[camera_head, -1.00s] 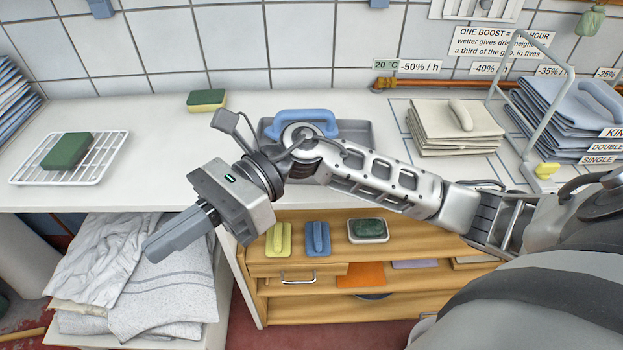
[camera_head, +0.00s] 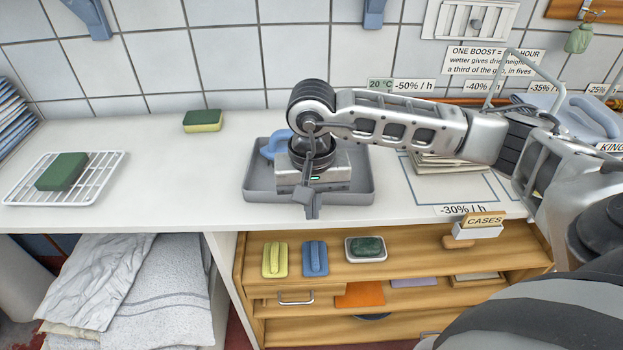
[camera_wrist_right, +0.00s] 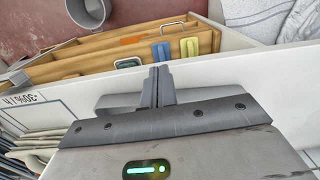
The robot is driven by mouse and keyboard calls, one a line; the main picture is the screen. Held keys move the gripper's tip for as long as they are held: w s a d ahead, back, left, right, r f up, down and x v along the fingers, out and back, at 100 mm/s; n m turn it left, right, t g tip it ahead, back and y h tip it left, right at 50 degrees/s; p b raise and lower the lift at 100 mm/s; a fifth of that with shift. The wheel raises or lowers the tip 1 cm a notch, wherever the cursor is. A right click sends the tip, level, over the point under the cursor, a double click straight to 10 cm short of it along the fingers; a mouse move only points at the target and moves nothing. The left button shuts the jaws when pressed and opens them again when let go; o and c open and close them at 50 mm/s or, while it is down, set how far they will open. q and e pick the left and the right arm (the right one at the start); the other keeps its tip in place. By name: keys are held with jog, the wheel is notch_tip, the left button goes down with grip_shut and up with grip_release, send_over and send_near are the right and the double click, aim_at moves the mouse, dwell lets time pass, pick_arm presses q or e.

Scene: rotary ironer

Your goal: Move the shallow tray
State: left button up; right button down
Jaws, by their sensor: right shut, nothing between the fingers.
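The shallow grey tray (camera_head: 258,188) lies on the white counter, below the tiled wall. A blue handled object (camera_head: 272,147) shows at its back left, partly hidden by my arm. My right gripper (camera_head: 313,212) is over the tray, its fingers pointing towards the tray's front edge. In the right wrist view its fingers (camera_wrist_right: 157,72) are together with nothing between them, and a grey strip of the tray (camera_wrist_right: 118,101) shows behind them. Whether the fingers touch the tray I cannot tell. My left gripper is not in view.
A white wire rack (camera_head: 102,175) with a green block (camera_head: 62,171) stands at left. A green-and-yellow sponge (camera_head: 202,120) lies near the wall. Folded cloths (camera_head: 440,163) lie right of the tray. Wooden shelves (camera_head: 400,270) are below. The counter between rack and tray is clear.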

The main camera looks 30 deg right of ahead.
jog(key=shift+w+d+f+p, duration=0.3)
jog(key=shift+w+f, duration=0.1)
jog(key=shift+w, duration=0.2)
jog(key=shift+w+d+f+p, duration=0.3)
jog(key=shift+w+f, duration=0.05)
jog(key=shift+w, duration=0.25)
jog(key=shift+w+d+f, duration=0.1)
jog(key=shift+w+d, duration=0.2)
jog(key=shift+w, duration=0.25)
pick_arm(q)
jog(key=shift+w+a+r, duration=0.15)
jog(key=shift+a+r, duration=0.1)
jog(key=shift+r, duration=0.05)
